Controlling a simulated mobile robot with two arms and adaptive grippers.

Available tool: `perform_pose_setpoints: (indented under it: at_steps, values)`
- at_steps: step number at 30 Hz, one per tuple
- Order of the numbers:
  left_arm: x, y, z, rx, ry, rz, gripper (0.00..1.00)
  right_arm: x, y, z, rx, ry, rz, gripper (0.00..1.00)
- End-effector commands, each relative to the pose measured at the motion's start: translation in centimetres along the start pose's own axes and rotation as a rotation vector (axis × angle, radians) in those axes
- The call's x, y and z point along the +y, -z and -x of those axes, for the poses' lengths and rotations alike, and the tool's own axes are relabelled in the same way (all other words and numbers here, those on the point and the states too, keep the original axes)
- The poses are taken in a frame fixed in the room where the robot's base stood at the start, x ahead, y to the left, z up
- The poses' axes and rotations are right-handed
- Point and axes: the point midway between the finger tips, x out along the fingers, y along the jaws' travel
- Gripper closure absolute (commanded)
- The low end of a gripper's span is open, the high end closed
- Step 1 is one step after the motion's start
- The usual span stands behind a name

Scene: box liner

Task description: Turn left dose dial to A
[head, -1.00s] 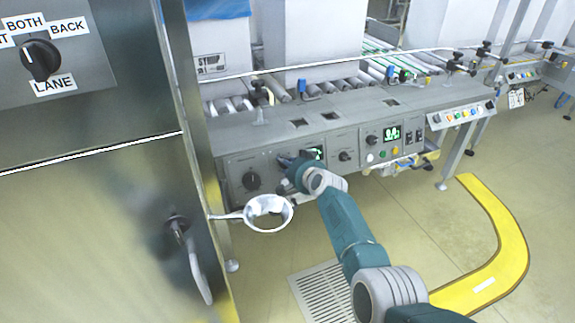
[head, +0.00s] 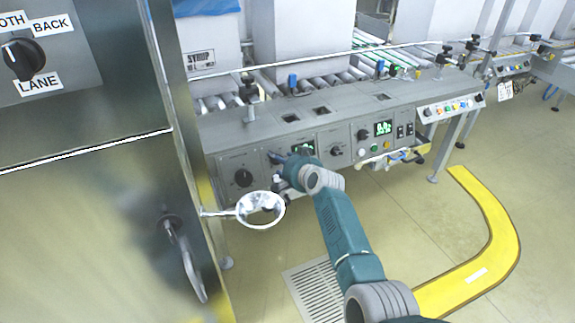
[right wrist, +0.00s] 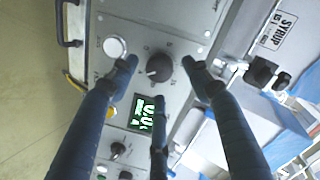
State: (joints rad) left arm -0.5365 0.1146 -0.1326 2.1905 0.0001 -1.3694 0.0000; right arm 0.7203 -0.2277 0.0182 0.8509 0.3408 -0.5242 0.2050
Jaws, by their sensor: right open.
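A control panel (head: 222,160) on the machine front carries several black dials. In the right wrist view, one black dial (right wrist: 159,67) sits between the open fingertips of my right gripper (right wrist: 160,68), apart from them. Small labels ring this dial, too blurred to read, and its setting is unclear. A green-lit display (right wrist: 148,112) is beside it. In the head view my right gripper (head: 283,160) is at the panel and hides this dial. Another black dial (head: 243,178) is to its left and one (head: 337,150) to its right. My left gripper is not visible.
A steel cabinet (head: 85,210) with a LANE knob (head: 24,60) fills the left foreground. Rollers and boxes lie behind the panel. A yellow floor line (head: 490,225) curves at right.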

Motion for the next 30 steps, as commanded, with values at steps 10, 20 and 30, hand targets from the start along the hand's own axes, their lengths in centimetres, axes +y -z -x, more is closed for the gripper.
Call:
perform_pose_setpoints:
  at_steps: [10, 20, 30]
  values:
    - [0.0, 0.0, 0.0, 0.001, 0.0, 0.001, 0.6, 0.0, -0.1, 3.9, 0.0, 0.0, -0.001, 0.51]
    - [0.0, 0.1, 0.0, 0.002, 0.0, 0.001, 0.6, 0.0, 0.0, 5.2, 0.0, -0.001, -0.001, 0.51]
    - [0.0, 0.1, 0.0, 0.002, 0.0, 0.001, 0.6, 0.0, 0.0, 5.2, 0.0, -0.001, -0.001, 0.51]
